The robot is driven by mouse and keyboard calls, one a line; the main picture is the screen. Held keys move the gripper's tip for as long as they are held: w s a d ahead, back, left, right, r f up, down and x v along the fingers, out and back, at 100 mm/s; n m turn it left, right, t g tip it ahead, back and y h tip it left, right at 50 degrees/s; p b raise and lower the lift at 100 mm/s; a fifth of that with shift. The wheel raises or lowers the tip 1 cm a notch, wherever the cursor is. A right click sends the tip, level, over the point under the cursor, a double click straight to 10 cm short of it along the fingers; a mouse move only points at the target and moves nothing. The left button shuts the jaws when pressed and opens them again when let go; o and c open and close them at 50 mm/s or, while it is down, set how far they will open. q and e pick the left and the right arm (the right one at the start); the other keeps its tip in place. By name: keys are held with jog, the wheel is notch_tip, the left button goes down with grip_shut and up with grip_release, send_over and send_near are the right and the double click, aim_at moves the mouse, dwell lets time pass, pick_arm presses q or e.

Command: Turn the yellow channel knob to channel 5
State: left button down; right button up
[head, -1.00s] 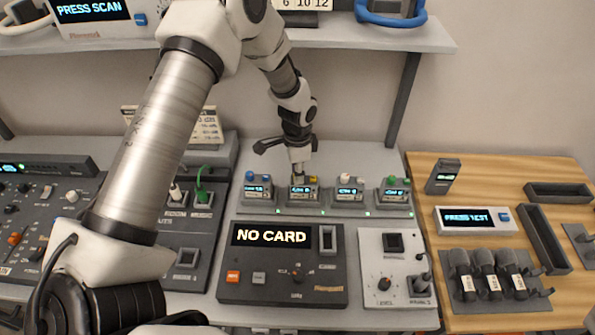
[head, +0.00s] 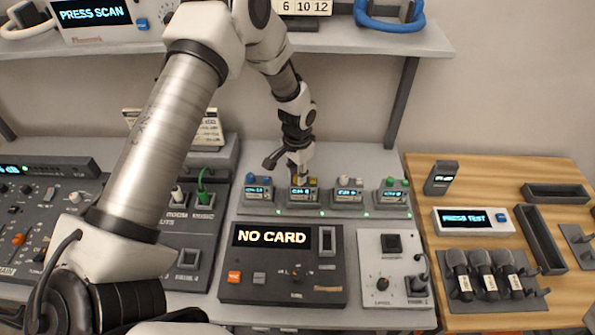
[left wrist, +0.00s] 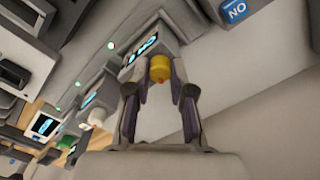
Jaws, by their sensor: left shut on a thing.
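The yellow channel knob (left wrist: 160,69) sits on top of a small grey unit with a lit display, second from the left in a row of such units in the head view. My left gripper (left wrist: 160,75) is shut on the yellow knob, a fingertip on each side of it. In the head view the left gripper (head: 301,178) comes down on that unit (head: 303,196) from above and hides most of the knob. The unit's display is lit, but its characters are too small to read surely. My right gripper is not in view.
Neighbouring units carry a blue knob (head: 252,177), a white knob (head: 345,180) and a green knob (head: 391,182), close on both sides. A NO CARD panel (head: 283,288) lies in front. A shelf (head: 300,40) overhangs behind. A wooden table (head: 480,170) stands at right.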

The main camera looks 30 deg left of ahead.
pick_arm(q)
jog(key=n+p, duration=0.1)
jog(key=n, duration=0.2)
jog(key=shift+n, duration=0.4)
jog(key=n+p, duration=0.1)
jog(key=n, duration=0.2)
jog(key=shift+n, duration=0.3)
jog(key=n+p, duration=0.1)
jog(key=n, duration=0.2)
jog(key=shift+p, duration=0.3)
jog(key=shift+n+p, duration=0.45)
jog(key=shift+n, duration=0.95)
